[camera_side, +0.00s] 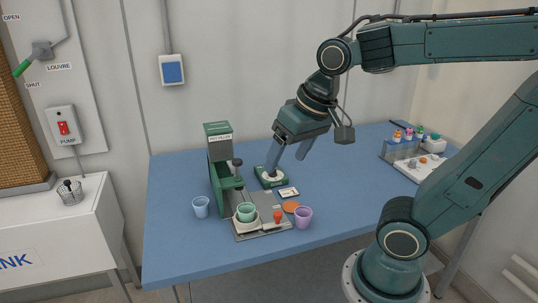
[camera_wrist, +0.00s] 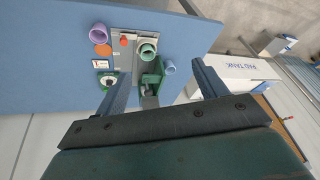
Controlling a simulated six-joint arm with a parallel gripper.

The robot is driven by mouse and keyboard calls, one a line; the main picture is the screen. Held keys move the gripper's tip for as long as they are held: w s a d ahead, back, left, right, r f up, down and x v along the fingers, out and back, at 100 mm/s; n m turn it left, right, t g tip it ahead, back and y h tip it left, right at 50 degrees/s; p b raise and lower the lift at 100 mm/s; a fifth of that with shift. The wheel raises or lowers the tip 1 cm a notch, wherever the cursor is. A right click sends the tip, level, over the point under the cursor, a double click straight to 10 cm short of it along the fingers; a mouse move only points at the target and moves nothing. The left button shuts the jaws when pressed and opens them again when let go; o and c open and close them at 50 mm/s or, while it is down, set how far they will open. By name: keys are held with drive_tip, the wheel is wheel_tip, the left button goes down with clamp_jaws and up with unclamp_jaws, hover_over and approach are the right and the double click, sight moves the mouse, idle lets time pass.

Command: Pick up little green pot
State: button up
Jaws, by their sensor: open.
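The little green pot (camera_side: 246,210) sits in a white cup-shaped holder (camera_side: 246,224) on the grey base plate of the pot filler, near the table's front. In the wrist view the green pot (camera_wrist: 147,49) is beyond the fingertips, near the middle of the picture. My gripper (camera_side: 288,158) is open and empty. It hangs tilted above the back of the table, up and to the right of the pot and well apart from it. Both fingers of my gripper also show in the wrist view (camera_wrist: 160,68).
The green pot filler (camera_side: 221,170) stands close behind the pot. A pale blue cup (camera_side: 201,206) is left of it; a purple cup (camera_side: 303,217) and orange disc (camera_side: 290,206) are right. A red knob (camera_side: 277,216) is on the plate. A green device (camera_side: 271,177) lies below my gripper.

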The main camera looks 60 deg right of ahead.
drive_tip(key=w+d+f+m+g, duration=0.2)
drive_tip(key=w+d+f+m, duration=0.2)
drive_tip(key=w+m, duration=0.5)
drive_tip(key=m+g, duration=0.2)
drive_tip(key=m, duration=0.3)
hover_over(246, 207)
drive_tip(key=s+a, duration=0.1)
drive_tip(key=a, duration=0.1)
wheel_tip(246, 207, down, 8)
drive_tip(key=shift+r, duration=0.1)
wheel_tip(246, 207, down, 9)
drive_tip(key=shift+r, duration=0.2)
drive_tip(key=shift+f, duration=0.1)
drive_tip(key=shift+s+d+f, duration=0.1)
drive_tip(key=shift+f, duration=2.4)
